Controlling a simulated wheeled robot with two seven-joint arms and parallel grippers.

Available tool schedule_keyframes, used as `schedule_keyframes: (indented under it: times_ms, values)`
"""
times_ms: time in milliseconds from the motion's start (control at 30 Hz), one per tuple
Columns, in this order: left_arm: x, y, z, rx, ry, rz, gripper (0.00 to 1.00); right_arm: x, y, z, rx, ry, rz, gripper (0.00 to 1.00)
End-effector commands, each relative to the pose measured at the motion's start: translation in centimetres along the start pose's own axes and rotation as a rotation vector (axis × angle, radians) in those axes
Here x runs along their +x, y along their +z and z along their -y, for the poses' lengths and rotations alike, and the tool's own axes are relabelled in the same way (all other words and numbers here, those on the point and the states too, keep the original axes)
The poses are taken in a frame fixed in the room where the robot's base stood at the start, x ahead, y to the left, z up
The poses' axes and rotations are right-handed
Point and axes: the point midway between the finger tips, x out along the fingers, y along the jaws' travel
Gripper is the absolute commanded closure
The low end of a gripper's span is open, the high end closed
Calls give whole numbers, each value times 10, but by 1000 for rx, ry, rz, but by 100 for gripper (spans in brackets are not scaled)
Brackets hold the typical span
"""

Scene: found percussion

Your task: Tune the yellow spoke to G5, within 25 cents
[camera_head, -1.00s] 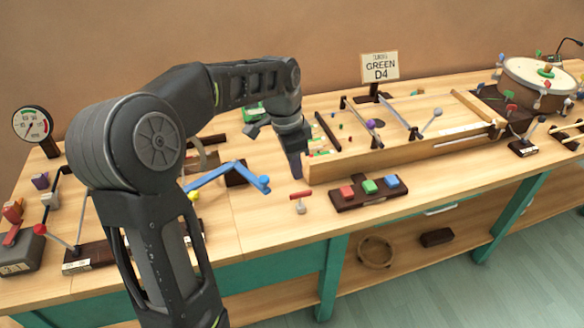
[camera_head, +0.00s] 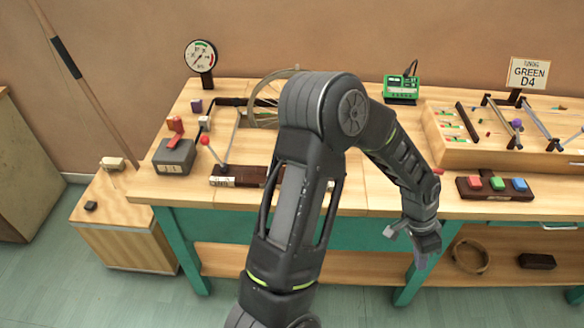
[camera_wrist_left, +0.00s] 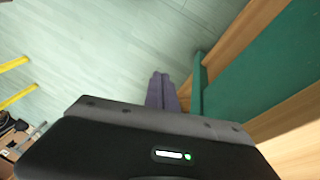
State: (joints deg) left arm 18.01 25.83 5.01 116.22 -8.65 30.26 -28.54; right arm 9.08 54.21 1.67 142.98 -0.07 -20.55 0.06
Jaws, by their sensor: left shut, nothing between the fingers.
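A bicycle-like wheel (camera_head: 252,116) stands on the bench at centre left, partly hidden behind my left arm. I cannot make out a yellow spoke on it. A green tuner-like box (camera_head: 402,91) sits at the back of the bench. My left gripper (camera_head: 420,264) hangs in front of the bench's front edge, below the top, fingers pointing down. Its fingers (camera_wrist_left: 162,90) are together and empty in the left wrist view, with floor beyond them. My right gripper is not in view.
A dial gauge (camera_head: 200,56), a grey box with a red lever (camera_head: 174,156) and a red-knobbed lever (camera_head: 206,141) stand at left. At right are a pad with coloured buttons (camera_head: 497,188), a wooden string box (camera_head: 485,156) and a sign reading GREEN D4 (camera_head: 528,73).

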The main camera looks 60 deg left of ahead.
Motion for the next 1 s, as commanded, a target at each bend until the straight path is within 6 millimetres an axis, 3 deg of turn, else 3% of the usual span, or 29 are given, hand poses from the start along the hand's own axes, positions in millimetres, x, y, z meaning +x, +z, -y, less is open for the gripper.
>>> schedule_keyframes:
  times_ms: [33, 100, 200, 333, 500, 600, 1000]
  values:
    - [31, 12, -23, -39, 31, 11, 100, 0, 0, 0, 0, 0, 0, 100]
    - [67, 30, -51, -113, 59, 13, 100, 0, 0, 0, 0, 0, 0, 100]
    - [111, 63, -94, -226, 91, 22, 100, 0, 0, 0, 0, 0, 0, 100]
    - [147, 110, -139, -365, 107, 40, 100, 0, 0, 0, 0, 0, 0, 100]
    - [165, 156, -172, -489, 101, 57, 100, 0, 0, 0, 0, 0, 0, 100]
    - [168, 168, -179, -521, 96, 59, 100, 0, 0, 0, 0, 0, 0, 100]
    - [168, 170, -180, -531, 94, 56, 100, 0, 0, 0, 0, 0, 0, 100]
